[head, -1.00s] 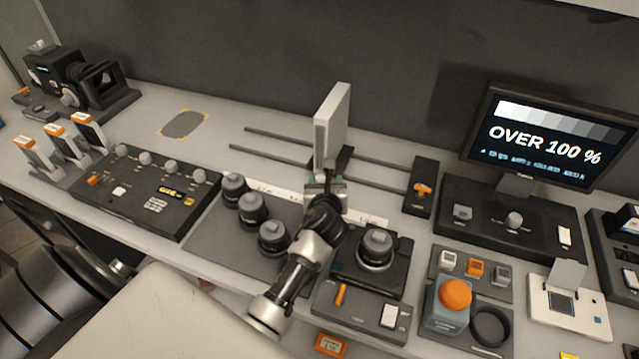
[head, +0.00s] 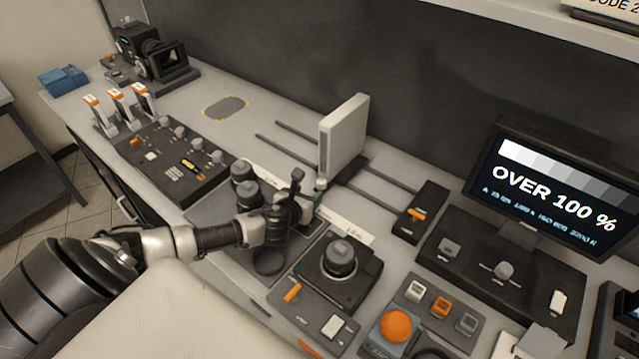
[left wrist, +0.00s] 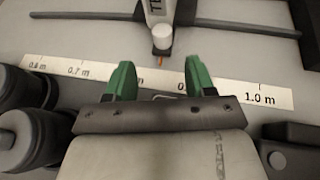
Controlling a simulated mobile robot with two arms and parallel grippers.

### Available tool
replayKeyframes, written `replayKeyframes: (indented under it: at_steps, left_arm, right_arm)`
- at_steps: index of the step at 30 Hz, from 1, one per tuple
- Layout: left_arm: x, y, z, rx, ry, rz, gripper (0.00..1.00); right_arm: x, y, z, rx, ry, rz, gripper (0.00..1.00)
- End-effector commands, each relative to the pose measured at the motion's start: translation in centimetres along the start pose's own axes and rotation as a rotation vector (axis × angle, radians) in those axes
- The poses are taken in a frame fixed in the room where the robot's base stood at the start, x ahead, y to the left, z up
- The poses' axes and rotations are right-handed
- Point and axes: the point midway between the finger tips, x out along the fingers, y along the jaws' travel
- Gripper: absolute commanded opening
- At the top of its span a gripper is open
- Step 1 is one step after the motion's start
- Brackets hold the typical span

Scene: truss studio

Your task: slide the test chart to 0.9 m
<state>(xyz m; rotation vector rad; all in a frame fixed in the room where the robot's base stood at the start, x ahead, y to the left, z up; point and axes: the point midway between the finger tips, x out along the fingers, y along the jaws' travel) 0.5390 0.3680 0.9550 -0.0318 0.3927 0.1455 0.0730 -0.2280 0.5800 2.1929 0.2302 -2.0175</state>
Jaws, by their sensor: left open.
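The test chart (head: 341,138) is an upright pale panel on a carriage that sits across two dark rails. In the left wrist view, the carriage's white knob (left wrist: 162,37) and thin orange pointer (left wrist: 160,62) stand over the white distance scale (left wrist: 235,91). The pointer appears to lie between 0.8 and 0.9, though my fingers hide some numbers. My left gripper (head: 314,190) is at the front of the carriage. In the left wrist view its green fingers (left wrist: 160,82) are apart, with the knob ahead between them and nothing gripped. My right gripper is out of view.
Dark cylinders (head: 247,193) stand left of my gripper. A dark unit with a round knob (head: 340,258) is in front of the scale. An orange-switched block (head: 420,212) closes the rails' right end. The monitor (head: 548,180) reads OVER 100 %.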

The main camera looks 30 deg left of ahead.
Motion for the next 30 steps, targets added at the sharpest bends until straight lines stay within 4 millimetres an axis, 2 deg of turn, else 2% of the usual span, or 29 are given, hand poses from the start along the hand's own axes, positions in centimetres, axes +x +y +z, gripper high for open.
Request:
replayKeyframes:
  at_steps: [6, 15, 28, 30]
  left_arm:
    - [4.0, -0.1, 0.1, -0.002, -0.003, 0.001, 0.55]
    - [7.7, -0.1, 0.1, -0.001, -0.003, 0.001, 0.55]
    - [8.4, -0.1, 0.1, 0.001, -0.002, -0.001, 0.55]
    - [8.4, -0.1, 0.1, 0.001, -0.002, -0.001, 0.45]
  right_arm:
    - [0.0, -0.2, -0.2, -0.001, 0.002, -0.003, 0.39]
    - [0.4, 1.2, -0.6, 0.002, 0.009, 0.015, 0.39]
    - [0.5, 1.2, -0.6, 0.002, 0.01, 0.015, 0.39]
    - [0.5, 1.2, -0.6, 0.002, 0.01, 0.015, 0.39]
